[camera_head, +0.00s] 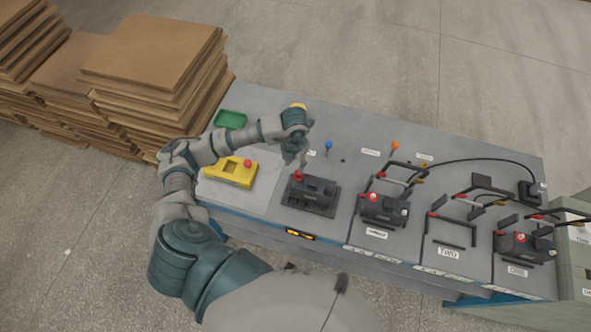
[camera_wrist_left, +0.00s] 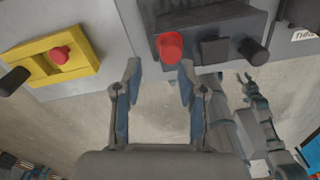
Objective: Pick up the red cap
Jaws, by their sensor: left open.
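A red cap (camera_head: 298,176) sits on the left end of the dark battery (camera_head: 318,186), which stands in a black tray left of the marked rows. In the left wrist view the red cap (camera_wrist_left: 171,47) is on the battery, beside a black terminal (camera_wrist_left: 252,51). My left gripper (camera_head: 299,163) is just above the cap, pointing down. In the left wrist view its open fingers (camera_wrist_left: 160,75) are empty, with the cap just beyond their tips. A grey-teal limb of mine shows at the right there, perhaps with my right gripper (camera_wrist_left: 245,82); its jaw state is unclear.
A yellow block (camera_head: 231,173) with a red button lies left of the battery. A green tray (camera_head: 230,119) is behind it. Labelled rows to the right hold batteries (camera_head: 384,209) and cables. Stacked brown boards (camera_head: 155,55) stand beyond the table's left end. A blue pin (camera_head: 328,145) stands behind the battery.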

